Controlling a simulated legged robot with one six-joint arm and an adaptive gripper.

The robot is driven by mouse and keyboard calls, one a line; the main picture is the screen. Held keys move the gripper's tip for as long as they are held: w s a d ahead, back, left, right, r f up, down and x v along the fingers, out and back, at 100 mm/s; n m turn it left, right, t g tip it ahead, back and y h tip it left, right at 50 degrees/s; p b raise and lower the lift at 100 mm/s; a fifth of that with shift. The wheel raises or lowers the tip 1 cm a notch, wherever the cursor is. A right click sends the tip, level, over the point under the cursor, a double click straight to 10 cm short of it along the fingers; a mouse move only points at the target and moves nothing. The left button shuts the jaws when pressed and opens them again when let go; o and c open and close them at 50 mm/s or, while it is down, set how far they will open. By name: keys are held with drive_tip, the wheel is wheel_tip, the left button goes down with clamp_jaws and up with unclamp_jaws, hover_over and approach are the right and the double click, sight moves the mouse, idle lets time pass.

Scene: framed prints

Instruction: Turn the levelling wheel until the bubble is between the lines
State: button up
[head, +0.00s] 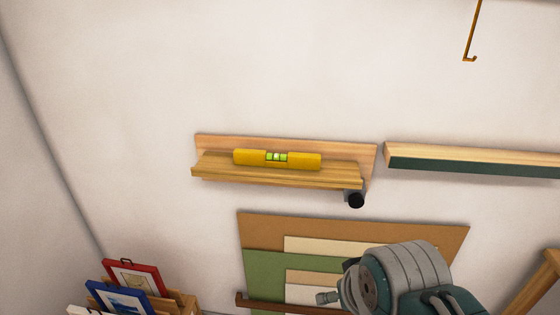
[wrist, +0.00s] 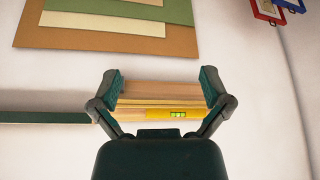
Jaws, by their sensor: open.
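A yellow spirit level (head: 248,157) lies on a wooden wall ledge (head: 220,170) in the head view. Its green vial (head: 276,157) is at the middle; the bubble is too small to place surely against the lines. A black round wheel (head: 356,200) sits under the ledge's right end. In the wrist view, which looks upside down, my open gripper (wrist: 162,88) has its two fingers wide apart, with the ledge (wrist: 160,88) and the level (wrist: 160,114) showing between and beyond them. The wheel does not show there. In the head view only my arm shows, at lower right.
A green-fronted shelf (head: 470,163) is to the right of the ledge. Mount boards (head: 258,230) stand below it. Framed prints (head: 135,278) stand in a wooden rack at lower left. A brass hook (head: 470,45) hangs at upper right. The wall above the ledge is bare.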

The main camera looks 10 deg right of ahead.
drive_tip(key=m+t+h, duration=0.4)
drive_tip(key=t+h, duration=0.1)
drive_tip(key=t, duration=0.7)
approach(357, 202)
drive_tip(key=x, duration=1.1)
drive_tip(key=shift+a+f, duration=0.1)
drive_tip(key=shift+s, duration=0.1)
drive_tip(key=c, duration=1.2)
